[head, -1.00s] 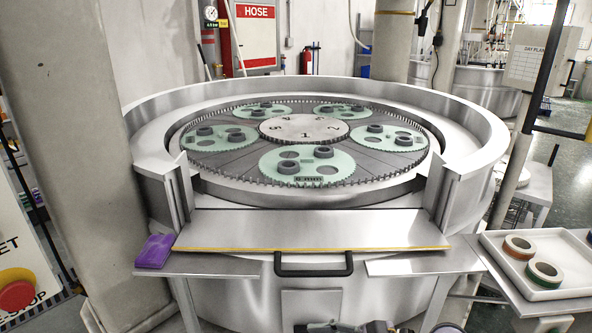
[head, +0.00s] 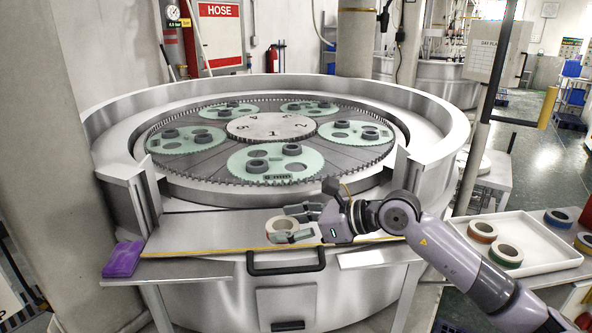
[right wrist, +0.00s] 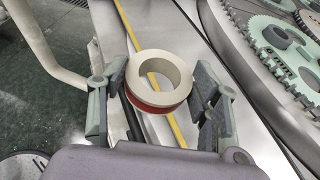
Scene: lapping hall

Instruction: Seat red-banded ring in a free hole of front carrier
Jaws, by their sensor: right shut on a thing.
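The red-banded ring (right wrist: 157,84) is pale on top with a red band on its side. It also shows in the head view (head: 281,226). My right gripper (head: 292,226) is shut on it and holds it above the flat front ledge, short of the machine's toothed ring. In the right wrist view the ring sits between the two fingers of the gripper (right wrist: 160,98). The front carrier (head: 240,164) is a pale green toothed disc bearing two dark rings, at front left and back right. A free hole (head: 298,168) shows at its right front. My left gripper is not in view.
Other green carriers surround the numbered centre plate (head: 271,127). A raised metal rim (head: 120,170) encloses them, open at the front. A purple block (head: 123,259) lies at the ledge's left end. A white tray (head: 541,249) with orange- and green-banded rings stands at right.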

